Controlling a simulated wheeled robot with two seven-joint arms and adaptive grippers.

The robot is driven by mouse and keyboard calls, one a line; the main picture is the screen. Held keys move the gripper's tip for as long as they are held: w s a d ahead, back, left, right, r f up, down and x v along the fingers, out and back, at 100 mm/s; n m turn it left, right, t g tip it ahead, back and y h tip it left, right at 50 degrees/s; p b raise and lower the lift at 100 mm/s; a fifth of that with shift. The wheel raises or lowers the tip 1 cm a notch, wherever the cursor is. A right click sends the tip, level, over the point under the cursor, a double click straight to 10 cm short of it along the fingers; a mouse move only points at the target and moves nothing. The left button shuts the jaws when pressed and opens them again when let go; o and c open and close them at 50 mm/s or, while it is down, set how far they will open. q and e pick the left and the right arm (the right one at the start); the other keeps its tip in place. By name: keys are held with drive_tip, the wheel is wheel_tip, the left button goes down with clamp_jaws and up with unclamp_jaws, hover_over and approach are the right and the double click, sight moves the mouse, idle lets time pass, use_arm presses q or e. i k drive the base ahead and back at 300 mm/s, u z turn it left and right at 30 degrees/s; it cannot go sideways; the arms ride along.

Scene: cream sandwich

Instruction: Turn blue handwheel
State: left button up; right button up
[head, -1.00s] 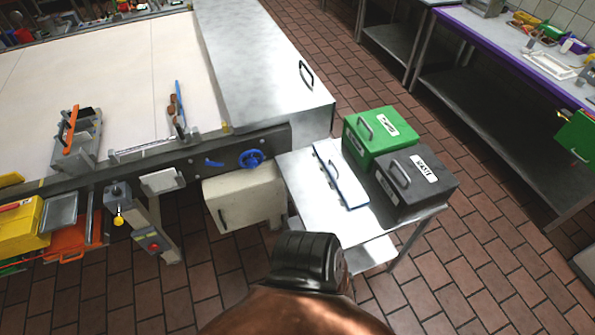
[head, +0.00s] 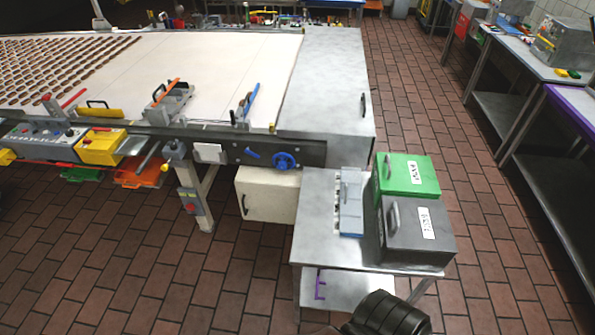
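The blue handwheel (head: 286,160) is on the dark side rail of the conveyor machine, near its right end. A small blue lever (head: 252,153) sits just left of it on the same rail. Nothing touches the handwheel and it is fully visible. Neither of my grippers shows in the head view. A dark rounded part of my own body is at the bottom edge.
A cream box (head: 266,195) is under the rail. Brick floor in front is open.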

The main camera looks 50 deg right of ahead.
sight(281, 165)
drive_tip(key=z, duration=1.55)
drive_tip(key=i, duration=1)
